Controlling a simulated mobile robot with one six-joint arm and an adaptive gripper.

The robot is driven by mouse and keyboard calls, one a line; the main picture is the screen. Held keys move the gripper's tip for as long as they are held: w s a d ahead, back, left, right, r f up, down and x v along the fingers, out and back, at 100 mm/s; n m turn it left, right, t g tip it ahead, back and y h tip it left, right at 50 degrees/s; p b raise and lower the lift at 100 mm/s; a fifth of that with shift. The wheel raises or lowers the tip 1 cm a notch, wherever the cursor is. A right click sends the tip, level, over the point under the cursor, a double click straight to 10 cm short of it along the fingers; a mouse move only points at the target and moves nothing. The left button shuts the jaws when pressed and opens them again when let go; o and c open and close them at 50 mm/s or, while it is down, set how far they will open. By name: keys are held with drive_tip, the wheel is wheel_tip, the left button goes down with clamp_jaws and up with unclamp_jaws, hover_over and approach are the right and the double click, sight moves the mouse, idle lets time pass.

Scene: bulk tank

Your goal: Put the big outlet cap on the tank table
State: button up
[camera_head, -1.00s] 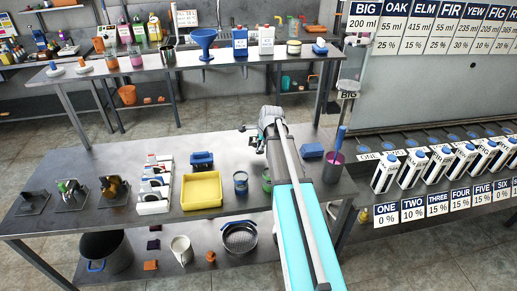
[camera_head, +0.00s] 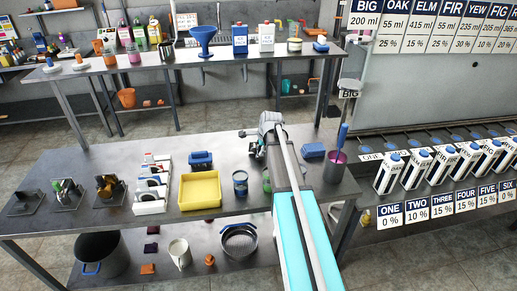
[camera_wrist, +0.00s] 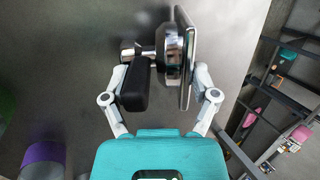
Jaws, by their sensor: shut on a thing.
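My gripper (camera_wrist: 165,68) is shut on a round chrome piece (camera_wrist: 173,52) with a dark flat side, which looks like the big outlet cap. In the head view my gripper (camera_head: 254,141) is small, over the back part of the front steel table (camera_head: 110,165). Whether the piece touches the tabletop is unclear. I cannot tell which table is the tank table.
A yellow tray (camera_head: 184,205), a blue block (camera_head: 312,151) and a purple cup (camera_head: 334,168) stand on the front table. White cartons (camera_head: 389,172) line a rack at the right. A back bench (camera_head: 130,66) holds bottles and a blue funnel (camera_head: 202,38). The front table's back left is bare.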

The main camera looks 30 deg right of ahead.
drive_tip(key=shift+f, duration=0.1)
drive_tip(key=o, duration=1.2)
drive_tip(key=p+v, duration=1.1)
drive_tip(key=v, duration=0.1)
idle(0.7)
drive_tip(key=shift+s+a, duration=0.1)
drive_tip(key=s+a+n+g, duration=0.1)
drive_tip(key=s+a+n, duration=0.5)
drive_tip(key=a+n, duration=0.1)
drive_tip(key=s+a+f+n+g, duration=0.1)
drive_tip(key=s+a+n+g, duration=0.1)
drive_tip(key=s+a+n, duration=0.5)
drive_tip(key=s+a+n+g, duration=0.2)
drive_tip(key=s+a+n, duration=0.4)
drive_tip(key=a, duration=0.3)
drive_tip(key=shift+s+a+f+n, duration=0.2)
drive_tip(key=shift+a+f+n, duration=0.15)
drive_tip(key=shift+n, duration=0.15)
